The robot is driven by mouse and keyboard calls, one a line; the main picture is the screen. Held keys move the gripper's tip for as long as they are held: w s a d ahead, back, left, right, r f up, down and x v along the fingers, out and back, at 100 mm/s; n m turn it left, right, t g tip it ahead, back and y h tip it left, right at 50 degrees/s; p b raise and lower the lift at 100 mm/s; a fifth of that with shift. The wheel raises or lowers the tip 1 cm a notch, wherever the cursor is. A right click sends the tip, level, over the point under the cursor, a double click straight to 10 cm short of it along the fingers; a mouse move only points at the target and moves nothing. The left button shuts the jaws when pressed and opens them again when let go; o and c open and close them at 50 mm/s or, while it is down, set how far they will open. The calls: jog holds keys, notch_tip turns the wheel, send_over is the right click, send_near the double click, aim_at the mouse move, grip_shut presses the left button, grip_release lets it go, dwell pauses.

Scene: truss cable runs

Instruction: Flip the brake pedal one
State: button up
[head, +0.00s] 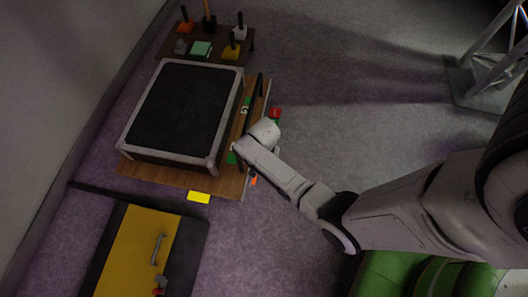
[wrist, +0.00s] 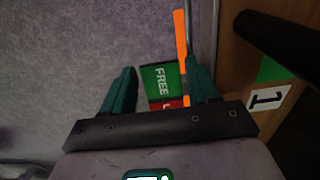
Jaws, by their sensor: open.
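In the wrist view a narrow orange pedal-like bar (wrist: 181,40) runs along the edge of a wooden board, just inside the right finger. Beside it lies a green plate reading FREE (wrist: 161,82), with a red part below it mostly hidden by my gripper. A label reading 1 (wrist: 267,98) is on the board to the right. My gripper (wrist: 162,75) is open, its teal fingers either side of the green plate. I cannot tell if a finger touches the bar. In the head view an orange bit (head: 253,181) shows beside my wrist; the fingers are hidden.
A black-topped case with a grey frame (head: 217,150) sits on the wooden board (head: 150,175). A dark bar (wrist: 265,35) stands right of the fingers. A yellow-topped box (head: 135,250) is at lower left, a small tool shelf (head: 170,47) at the back. Open floor lies right.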

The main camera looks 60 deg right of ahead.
jog(key=c, duration=0.8)
jog(key=shift+w+d+r+g+y+p, duration=0.15)
jog(key=shift+r+y+p, duration=0.1)
jog(key=shift+y+p, duration=0.15)
jog(key=shift+d+r+g+y+p, duration=0.1)
jog(key=shift+r+g+y+p, duration=0.1)
jog(key=shift+y+p, duration=0.15)
jog(key=shift+d+g+y, duration=0.25)
jog(key=shift+y, duration=0.8)
jog(key=shift+r+y, duration=0.15)
jog(key=shift+y, duration=0.25)
jog(key=o, duration=0.8)
